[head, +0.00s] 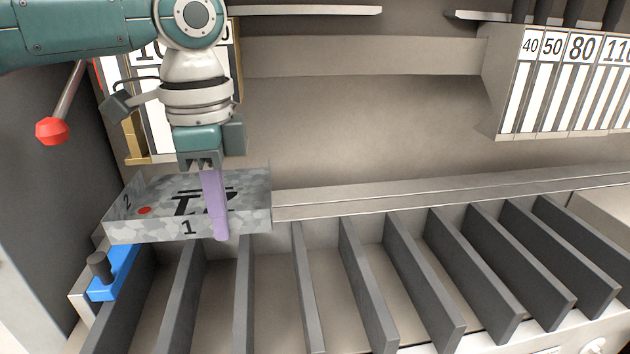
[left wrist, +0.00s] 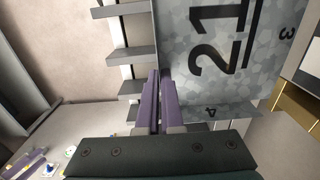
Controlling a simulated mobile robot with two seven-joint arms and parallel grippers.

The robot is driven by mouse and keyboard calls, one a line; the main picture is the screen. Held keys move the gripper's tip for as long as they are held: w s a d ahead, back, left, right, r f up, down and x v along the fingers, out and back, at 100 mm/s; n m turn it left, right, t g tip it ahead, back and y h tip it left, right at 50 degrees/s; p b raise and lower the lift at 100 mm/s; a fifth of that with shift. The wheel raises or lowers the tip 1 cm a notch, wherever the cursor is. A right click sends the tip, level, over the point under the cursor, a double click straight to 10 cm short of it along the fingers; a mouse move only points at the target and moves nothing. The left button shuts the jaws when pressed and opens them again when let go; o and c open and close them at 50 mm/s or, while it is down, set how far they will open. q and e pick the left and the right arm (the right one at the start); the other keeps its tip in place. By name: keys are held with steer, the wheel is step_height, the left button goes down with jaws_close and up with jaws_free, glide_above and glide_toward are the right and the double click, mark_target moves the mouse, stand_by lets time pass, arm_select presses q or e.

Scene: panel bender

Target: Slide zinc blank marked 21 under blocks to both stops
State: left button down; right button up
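The zinc blank (head: 253,207), mottled grey and marked 21, lies at the left end of the bed, with a red dot on it. It also shows in the left wrist view (left wrist: 213,93), its number turned sideways. My left gripper (head: 221,236) points down at the blank's front edge, beside the mark 1. In the left wrist view its purple fingers (left wrist: 161,72) are close together, with the blank's edge between them. White numbered blocks (head: 572,85) hang at the right, and more (head: 160,115) stand behind my left arm. My right gripper is out of view.
Dark upright bars (head: 370,285) with open gaps run along the front of the bed. A brass-coloured piece (head: 135,138) stands behind the blank at the left. A red-knobbed lever (head: 53,131) juts out at far left. The ledge right of the blank is clear.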

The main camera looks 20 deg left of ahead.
arm_select(q)
steer(key=shift+s+f+b, duration=0.1)
steer(key=shift+f+b, duration=0.4)
steer(key=shift+f, duration=0.05)
step_height(320, 180, down, 7)
steer(key=b, duration=0.6)
steer(key=shift+b, duration=0.3)
steer(key=shift+s+f, duration=0.1)
steer(key=shift+f, duration=0.35)
steer(key=shift+s+a+p, duration=0.45)
steer(key=shift+a+p, duration=0.15)
steer(key=shift+a, duration=0.15)
stand_by(0.5)
steer(key=shift+w+a, duration=0.15)
steer(key=shift+w, duration=0.05)
stand_by(0.3)
stand_by(0.4)
